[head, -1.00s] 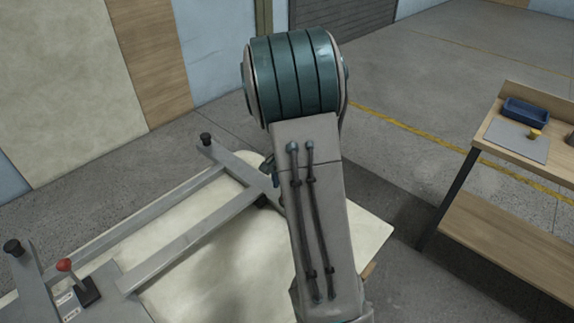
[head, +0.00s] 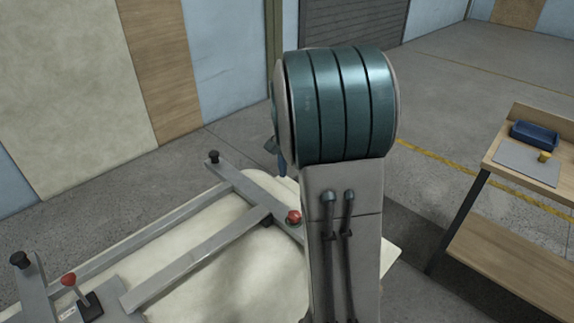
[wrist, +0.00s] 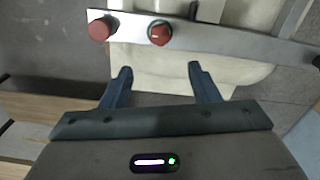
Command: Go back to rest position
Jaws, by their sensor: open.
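My gripper (wrist: 160,78) shows in the wrist view with its two blue fingers spread apart and nothing between them. It hangs over the metal frame on the cream shell. A grey metal bar (wrist: 215,38) with a red button (wrist: 100,29) and a red knob (wrist: 159,34) lies beyond the fingertips, apart from them. In the head view my arm stands upright right of centre and hides most of the gripper. The cream shell (head: 250,275) lies under the metal frame (head: 195,275), which has a red knob (head: 293,217) beside my arm.
A wooden workbench (head: 510,265) stands at the right with a blue bin (head: 535,135), a grey mat (head: 520,160) and a small yellow item (head: 544,156). A red-topped lever (head: 68,280) and black knobs (head: 213,156) stick up from the frame. Open floor lies behind.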

